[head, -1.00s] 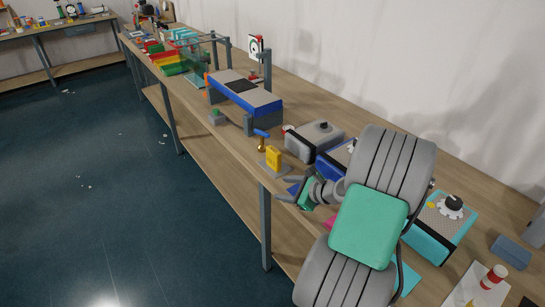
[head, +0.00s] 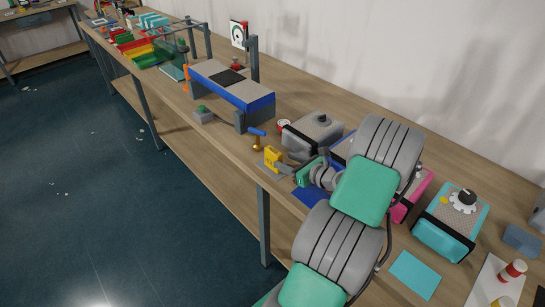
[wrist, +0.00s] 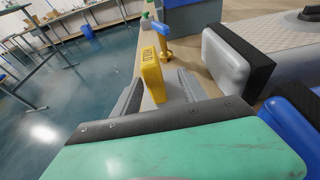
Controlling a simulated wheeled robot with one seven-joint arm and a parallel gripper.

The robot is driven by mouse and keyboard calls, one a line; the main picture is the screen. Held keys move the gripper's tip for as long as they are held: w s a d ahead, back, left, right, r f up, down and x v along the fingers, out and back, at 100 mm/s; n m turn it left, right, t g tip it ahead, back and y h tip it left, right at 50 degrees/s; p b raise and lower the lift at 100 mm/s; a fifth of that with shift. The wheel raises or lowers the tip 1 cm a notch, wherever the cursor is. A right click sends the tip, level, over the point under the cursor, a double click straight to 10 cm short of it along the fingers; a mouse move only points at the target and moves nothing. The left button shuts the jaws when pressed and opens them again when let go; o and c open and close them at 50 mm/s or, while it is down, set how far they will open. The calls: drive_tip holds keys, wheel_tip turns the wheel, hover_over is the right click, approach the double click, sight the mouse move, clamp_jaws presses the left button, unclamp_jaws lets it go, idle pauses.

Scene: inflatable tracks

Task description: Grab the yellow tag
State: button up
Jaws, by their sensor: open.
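In the wrist view the tag (wrist: 152,76) stands between the two grey fingers of my gripper (wrist: 161,80), nearer the left finger. The fingers are apart and I cannot tell whether either touches it. In the head view my gripper (head: 284,163) is right at the tag, and the arm behind it hides part of the bench.
A brass post with a blue handle (head: 256,137) stands just behind the tag. A grey machine (head: 312,132) is close on the right, and a blue-and-grey unit (head: 232,86) stands farther back. The bench's front edge is close on the left, with open floor beyond.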

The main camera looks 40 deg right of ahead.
sight(273, 157)
drive_tip(key=x, duration=0.3)
drive_tip(key=a+p+x, duration=0.1)
drive_tip(key=x, duration=0.2)
drive_tip(key=shift+a+r, duration=0.1)
drive_tip(key=shift+a, duration=0.05)
clamp_jaws()
idle(0.3)
